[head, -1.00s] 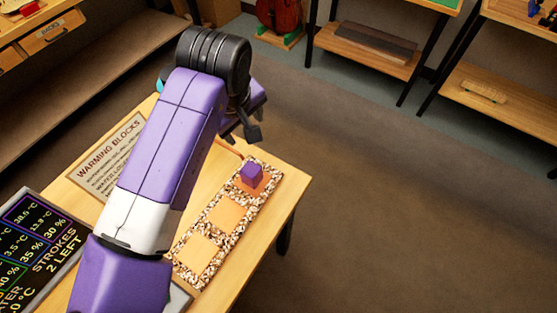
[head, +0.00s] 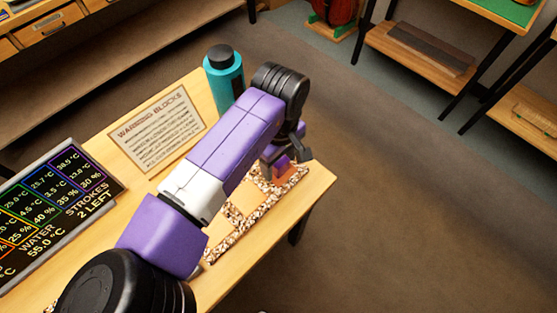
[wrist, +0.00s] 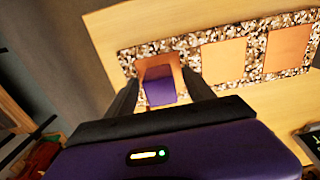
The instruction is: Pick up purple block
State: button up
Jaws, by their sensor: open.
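The purple block (wrist: 161,91) sits on an orange square at one end of the speckled strip (wrist: 190,62) in the wrist view. My gripper (wrist: 160,79) is open, with one dark finger on each side of the block in that view. I cannot tell whether the fingers touch it or how far above it they are. In the head view my gripper (head: 285,163) is over the far end of the strip (head: 240,232), and my arm and fingers hide most of the block.
A teal bottle with a black cap (head: 224,80) stands at the bench's back edge, near my arm. A sign headed "WARMING BLOCKS" (head: 157,128) and a dark display board (head: 58,210) lie to the left. Two other orange squares (wrist: 224,61) on the strip are empty.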

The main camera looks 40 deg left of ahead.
jog(key=shift+f, duration=0.45)
grip_shut()
